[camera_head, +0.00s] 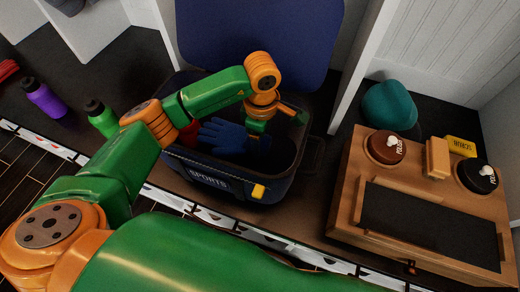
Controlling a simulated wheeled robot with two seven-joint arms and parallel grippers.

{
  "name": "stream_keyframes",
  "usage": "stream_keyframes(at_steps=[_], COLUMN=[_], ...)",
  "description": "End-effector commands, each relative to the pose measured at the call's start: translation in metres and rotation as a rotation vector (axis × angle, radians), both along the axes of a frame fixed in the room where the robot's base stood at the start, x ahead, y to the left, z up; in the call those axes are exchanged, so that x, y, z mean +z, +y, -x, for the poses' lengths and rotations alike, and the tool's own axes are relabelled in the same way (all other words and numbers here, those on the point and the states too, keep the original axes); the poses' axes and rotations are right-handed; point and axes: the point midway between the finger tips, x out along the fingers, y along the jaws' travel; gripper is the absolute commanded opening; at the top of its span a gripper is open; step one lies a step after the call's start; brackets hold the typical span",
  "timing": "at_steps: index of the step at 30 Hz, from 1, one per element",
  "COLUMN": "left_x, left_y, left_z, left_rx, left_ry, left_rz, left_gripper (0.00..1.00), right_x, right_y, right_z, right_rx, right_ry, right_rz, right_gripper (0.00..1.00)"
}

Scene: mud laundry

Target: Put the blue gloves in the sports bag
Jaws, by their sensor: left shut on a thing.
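The dark blue sports bag (222,186) stands open on the dark bench, with "SPORTS" on its front and its lid (262,45) raised behind it. The blue gloves (224,136) are inside the bag's opening, toward its left and middle. My left gripper (258,128) reaches down over the opening and is shut on the blue gloves. Its wrist hides part of the bag's far side, and the fingertips are partly hidden against the gloves. Whether the gloves touch the bag's floor cannot be told. My right gripper is out of view.
Something red (190,131) lies in the bag left of the gloves. A green bottle (101,118) and a purple bottle (43,98) stand left. A wooden box (420,262) with polish tins stands right, before a teal cap (389,105). White dividers flank the bag.

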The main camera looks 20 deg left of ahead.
Motion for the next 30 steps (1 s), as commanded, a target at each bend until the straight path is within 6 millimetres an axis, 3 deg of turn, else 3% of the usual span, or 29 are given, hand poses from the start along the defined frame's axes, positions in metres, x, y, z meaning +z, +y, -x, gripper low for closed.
stream_keyframes(at_steps=[5, 10, 20, 21, 24, 30], left_x=[-0.017, -0.048, -0.051, -0.050, -0.050, -0.050], left_y=[0.000, 0.000, 0.000, 0.000, 0.000, 0.000], left_z=[0.000, 0.001, 0.000, 0.000, 0.000, 0.000], left_rx=[0.000, -0.001, -0.002, -0.001, -0.001, -0.001], left_ry=[0.002, 0.003, -0.001, -0.001, -0.001, -0.001], left_rz=[0.000, 0.000, 0.000, 0.000, 0.000, 0.000], left_gripper=[0.11, 0.11, 0.11, 0.75, 0.97, 0.97], right_x=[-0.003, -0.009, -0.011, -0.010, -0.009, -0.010], right_y=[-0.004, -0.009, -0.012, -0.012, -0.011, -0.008], right_z=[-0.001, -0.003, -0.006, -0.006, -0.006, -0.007], right_rx=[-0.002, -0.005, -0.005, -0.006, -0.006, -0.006], right_ry=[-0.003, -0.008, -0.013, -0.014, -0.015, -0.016], right_rz=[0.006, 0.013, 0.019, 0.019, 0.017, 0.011], right_gripper=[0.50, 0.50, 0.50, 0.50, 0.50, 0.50])
